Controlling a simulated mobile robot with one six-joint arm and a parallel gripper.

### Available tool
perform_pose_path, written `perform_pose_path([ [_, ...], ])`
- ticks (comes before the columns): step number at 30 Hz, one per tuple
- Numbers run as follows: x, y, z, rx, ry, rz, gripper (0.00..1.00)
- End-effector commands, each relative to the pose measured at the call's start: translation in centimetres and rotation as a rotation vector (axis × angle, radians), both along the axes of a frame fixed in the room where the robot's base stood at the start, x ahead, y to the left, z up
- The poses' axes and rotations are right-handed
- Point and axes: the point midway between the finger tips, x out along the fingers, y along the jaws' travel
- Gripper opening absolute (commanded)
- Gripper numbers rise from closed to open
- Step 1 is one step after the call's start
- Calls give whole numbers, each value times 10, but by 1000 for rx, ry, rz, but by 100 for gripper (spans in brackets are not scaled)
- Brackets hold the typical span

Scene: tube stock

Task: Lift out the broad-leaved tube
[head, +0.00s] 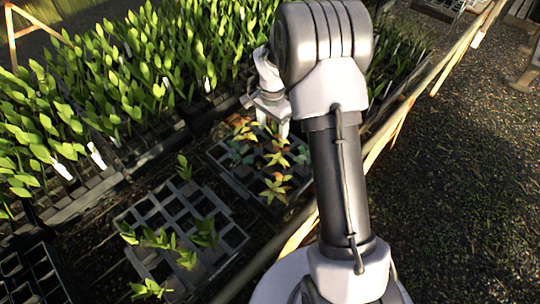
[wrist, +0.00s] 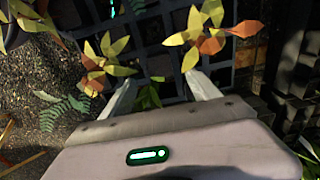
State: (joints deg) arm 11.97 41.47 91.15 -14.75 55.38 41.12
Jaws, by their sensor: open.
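My gripper (head: 275,125) is open above the back part of a grey cell tray (head: 284,203) with mixed seedlings. In the wrist view my gripper (wrist: 160,82) has its two pale fingers apart. A small plant with broad green leaves (wrist: 149,96) shows low between them, partly hidden by the gripper body. I cannot tell whether the fingers touch it. Yellow-orange leaved plants stand close by, one at the left finger (wrist: 105,63) and one beyond the right finger (wrist: 208,36). The tubes themselves are mostly hidden by leaves and shadow.
Blue-green ferny plants (head: 238,153) share the tray. A nearer tray (head: 205,207) has several broad green plants and many empty cells. Dense tall green seedlings (head: 130,80) with white labels stand behind. A wooden rail (head: 415,95) runs along the right, with open gravel beyond.

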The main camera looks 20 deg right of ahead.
Motion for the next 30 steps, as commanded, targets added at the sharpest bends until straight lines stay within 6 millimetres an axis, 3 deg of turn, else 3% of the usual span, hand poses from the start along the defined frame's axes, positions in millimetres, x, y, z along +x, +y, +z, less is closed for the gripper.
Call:
perform_pose_path([
  [1, -1, 0, -15, 0, 2, 0, 70],
  [8, 0, 0, -37, 0, -1, 0, 70],
  [15, 0, -2, -81, 0, -1, 1, 70],
  [21, 0, -2, -80, 1, -2, 1, 70],
  [30, 0, -2, -79, 1, -2, 1, 12],
])
